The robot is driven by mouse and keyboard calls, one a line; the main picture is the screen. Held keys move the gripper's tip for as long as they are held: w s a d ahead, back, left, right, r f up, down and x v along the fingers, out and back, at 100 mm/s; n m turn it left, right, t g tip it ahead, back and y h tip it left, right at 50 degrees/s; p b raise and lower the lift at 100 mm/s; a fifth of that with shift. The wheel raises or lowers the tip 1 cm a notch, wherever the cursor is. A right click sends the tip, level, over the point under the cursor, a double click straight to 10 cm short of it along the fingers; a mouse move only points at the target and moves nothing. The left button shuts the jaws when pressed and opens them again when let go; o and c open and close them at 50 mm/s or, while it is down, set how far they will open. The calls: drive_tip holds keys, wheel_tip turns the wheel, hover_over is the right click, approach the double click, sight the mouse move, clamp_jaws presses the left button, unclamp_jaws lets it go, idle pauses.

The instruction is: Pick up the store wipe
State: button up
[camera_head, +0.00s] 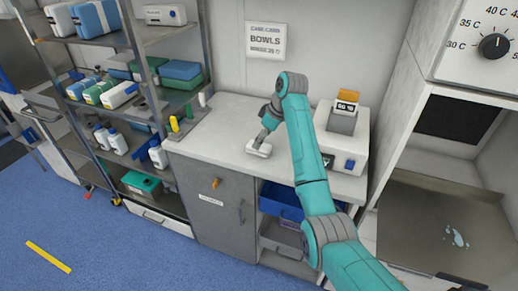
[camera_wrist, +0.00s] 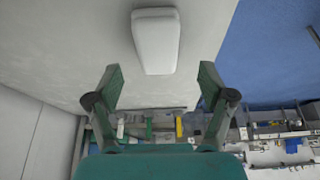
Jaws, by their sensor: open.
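A small white block-shaped thing, which looks like the store wipe (camera_head: 259,149), lies on the pale counter top (camera_head: 222,128). In the wrist view the wipe (camera_wrist: 156,40) is a rounded white block, lying just past my fingertips and between their two lines. My gripper (camera_head: 264,137) is over the counter, close to the wipe and partly in front of it in the head view. In the wrist view my gripper (camera_wrist: 160,72) has its two fingers spread wide, with nothing held between them. I cannot tell the exact gap between fingers and wipe.
A white device (camera_head: 343,146) with an orange-topped part stands right of the wipe. Yellow and green upright items (camera_head: 175,124) stand at the counter's left. A shelf rack (camera_head: 142,60) is further left. A steel basin (camera_head: 440,225) with a pale spill is at right.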

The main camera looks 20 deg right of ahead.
drive_tip(key=shift+d+x, duration=0.15)
drive_tip(key=shift+x, duration=1)
drive_tip(key=shift+d+x, duration=0.1)
drive_tip(key=shift+x, duration=1.05)
drive_tip(key=shift+f, duration=0.35)
drive_tip(key=c, duration=1)
